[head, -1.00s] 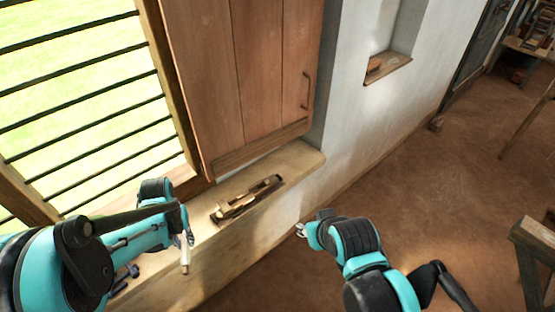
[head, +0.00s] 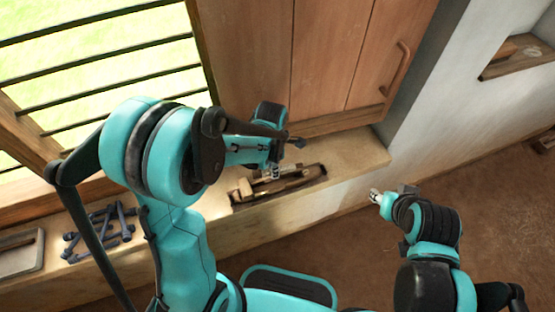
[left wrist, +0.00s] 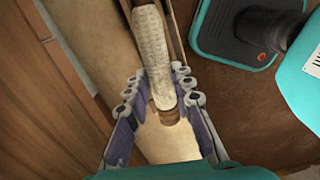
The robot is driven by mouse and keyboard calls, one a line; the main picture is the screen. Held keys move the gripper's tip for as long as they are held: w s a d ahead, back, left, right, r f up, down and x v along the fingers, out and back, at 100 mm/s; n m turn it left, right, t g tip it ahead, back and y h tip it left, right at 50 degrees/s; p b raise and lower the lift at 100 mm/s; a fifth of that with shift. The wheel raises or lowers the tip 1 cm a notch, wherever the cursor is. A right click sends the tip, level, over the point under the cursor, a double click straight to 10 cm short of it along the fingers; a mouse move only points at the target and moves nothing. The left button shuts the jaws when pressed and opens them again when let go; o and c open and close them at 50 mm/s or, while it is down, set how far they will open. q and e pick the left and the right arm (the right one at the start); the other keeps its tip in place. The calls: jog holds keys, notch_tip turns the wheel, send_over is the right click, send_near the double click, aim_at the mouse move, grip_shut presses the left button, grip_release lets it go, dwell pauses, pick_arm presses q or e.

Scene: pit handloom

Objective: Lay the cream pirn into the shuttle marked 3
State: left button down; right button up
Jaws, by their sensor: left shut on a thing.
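The long dark wooden shuttle (head: 300,182) lies on the window ledge below the shutter in the head view. Its number cannot be read. My left gripper (head: 272,172) is over the shuttle and hides part of it. In the left wrist view the cream pirn (left wrist: 154,55) runs lengthwise between the fingers of my left gripper (left wrist: 158,84), which is shut on it. A brown shuttle side shows close beside the pirn; whether they touch cannot be told. My right gripper (head: 376,196) is away from the ledge, over the floor; its fingers are too small to read.
The pale ledge (head: 362,155) ends at the wall on the right. A dark rack (head: 100,232) and a tray (head: 20,252) are on its left part. A wooden shutter (head: 330,60) stands close behind the shuttle. A wall niche (head: 515,58) is at upper right.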

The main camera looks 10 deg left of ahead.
pick_arm(q)
jog(key=shift+w+d+f+n, duration=0.1)
jog(key=shift+w+f+n, duration=0.1)
jog(key=shift+n, duration=0.4)
notch_tip(320, 180, down, 8)
jog(key=b, duration=0.6)
jog(key=shift+r, duration=0.2)
jog(key=c, duration=1.2)
grip_release()
notch_tip(320, 180, up, 8)
jog(key=p, duration=0.6)
jog(key=shift+r, duration=0.1)
